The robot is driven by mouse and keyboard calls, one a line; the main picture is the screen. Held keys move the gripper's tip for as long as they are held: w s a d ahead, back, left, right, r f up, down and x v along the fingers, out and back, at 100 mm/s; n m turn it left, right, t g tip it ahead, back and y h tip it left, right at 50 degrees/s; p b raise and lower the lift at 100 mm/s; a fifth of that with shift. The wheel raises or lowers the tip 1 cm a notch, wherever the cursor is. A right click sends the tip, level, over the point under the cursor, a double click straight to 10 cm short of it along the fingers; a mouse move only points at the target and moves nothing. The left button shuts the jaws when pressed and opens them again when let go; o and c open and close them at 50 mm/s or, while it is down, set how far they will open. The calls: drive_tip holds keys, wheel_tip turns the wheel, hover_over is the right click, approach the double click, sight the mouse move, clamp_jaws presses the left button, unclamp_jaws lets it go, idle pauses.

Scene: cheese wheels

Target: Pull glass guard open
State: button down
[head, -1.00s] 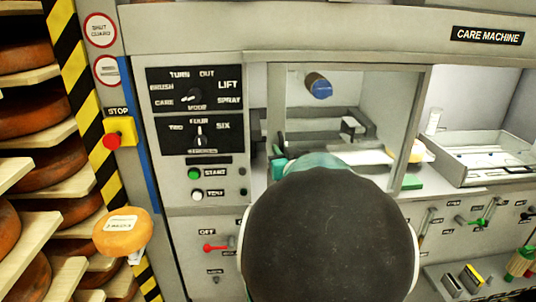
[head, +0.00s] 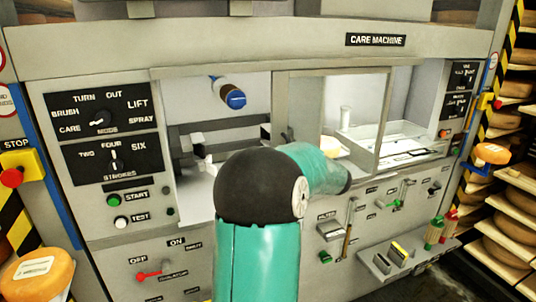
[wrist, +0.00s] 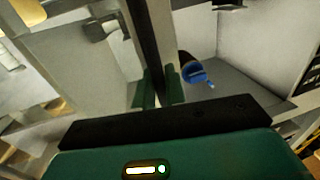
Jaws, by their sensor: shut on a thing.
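The glass guard (head: 338,92) is a clear pane in a grey frame on the front of the care machine (head: 230,45). It stands over the middle of the opening, and the bay to its left is uncovered. In the wrist view the two green fingers of my gripper (wrist: 158,90) are closed on a dark upright bar (wrist: 147,40) at the guard's edge. In the head view my black and teal arm hides the fingers and the lower left of the guard.
A blue-ended roller (head: 232,98) hangs in the open left bay. A clear tray (head: 400,138) lies at the right. Knobs and buttons fill the left panel (head: 105,135). Levers stick out below the opening. Cheese wheels (head: 38,275) sit at both sides.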

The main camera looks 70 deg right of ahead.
drive_tip(key=shift+s+d+r, duration=0.1)
drive_tip(key=shift+s+d, duration=0.5)
drive_tip(key=shift+s, duration=0.05)
drive_tip(key=c, duration=1.5)
unclamp_jaws()
drive_tip(key=shift+c, duration=0.2)
drive_tip(key=v, duration=1.3)
drive_tip(key=shift+s+a, duration=0.2)
drive_tip(key=shift+s, duration=0.1)
